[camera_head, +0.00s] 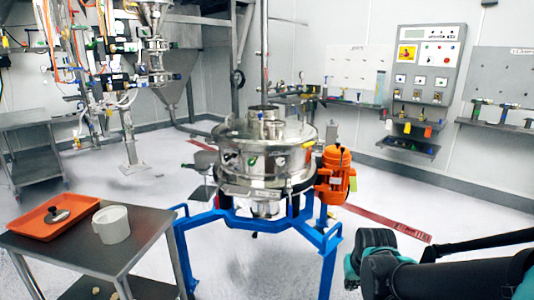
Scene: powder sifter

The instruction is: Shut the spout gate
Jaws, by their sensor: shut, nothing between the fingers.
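The steel powder sifter (265,152) stands on a blue frame (235,222) in the middle of the room. Small fittings with dark and green parts show on its front left side. I cannot tell which one is the spout gate, or whether it is open or shut. My black and teal arm comes in at the lower right, to the right of the blue frame and apart from the sifter. My gripper's fingers cannot be made out in this view.
An orange motor (335,172) is on the sifter's right side. At lower left, a grey table (105,255) holds an orange tray (52,216) and a white cup (111,224). A control panel (428,65) hangs on the back wall.

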